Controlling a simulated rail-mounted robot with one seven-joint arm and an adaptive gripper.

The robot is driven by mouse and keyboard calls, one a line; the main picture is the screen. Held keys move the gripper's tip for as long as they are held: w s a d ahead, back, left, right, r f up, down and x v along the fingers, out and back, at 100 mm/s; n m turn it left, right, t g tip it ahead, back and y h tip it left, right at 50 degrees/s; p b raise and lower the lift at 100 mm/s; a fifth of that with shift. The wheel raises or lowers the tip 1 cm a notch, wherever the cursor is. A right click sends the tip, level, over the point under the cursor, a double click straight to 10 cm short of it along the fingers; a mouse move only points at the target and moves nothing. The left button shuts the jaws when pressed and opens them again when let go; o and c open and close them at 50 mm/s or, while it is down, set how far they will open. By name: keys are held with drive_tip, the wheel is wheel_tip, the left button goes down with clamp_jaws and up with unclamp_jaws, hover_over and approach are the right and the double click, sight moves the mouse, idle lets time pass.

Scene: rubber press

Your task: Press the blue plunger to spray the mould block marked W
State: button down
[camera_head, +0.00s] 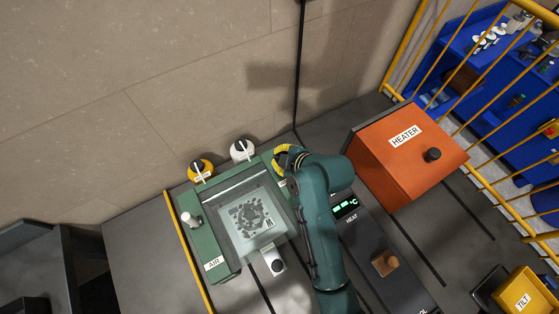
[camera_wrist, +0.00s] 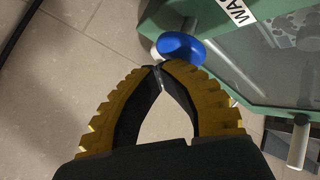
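The blue plunger (camera_wrist: 180,47) shows in the wrist view, a rounded blue cap on the edge of the green housing (camera_wrist: 150,18), beside a label whose visible letters read "WA". My gripper (camera_wrist: 155,72) has its yellow fingers drawn together at the tips, with nothing seen between them. The tips appear close to the plunger; I cannot tell whether they touch it. In the head view my gripper (camera_head: 283,160) is at the housing's upper right, and my arm hides the plunger. The mould block (camera_head: 250,215), pale with a dark pattern and a letter, lies under a clear cover.
A white dial (camera_head: 241,149) and a yellow dial (camera_head: 200,170) stand behind the housing. A white knob (camera_head: 190,218) rises at its left, near the AIR label. The orange heater (camera_head: 405,145) stands right of my arm. A black cable hangs down the wall.

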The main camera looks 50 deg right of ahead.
drive_tip(key=shift+f, duration=0.6)
idle(0.5)
drive_tip(key=shift+r+p, duration=1.5)
drive_tip(key=shift+r, duration=0.3)
wheel_tip(320, 180, up, 5)
drive_tip(key=p, duration=0.4)
drive_tip(key=shift+a, duration=0.1)
idle(2.2)
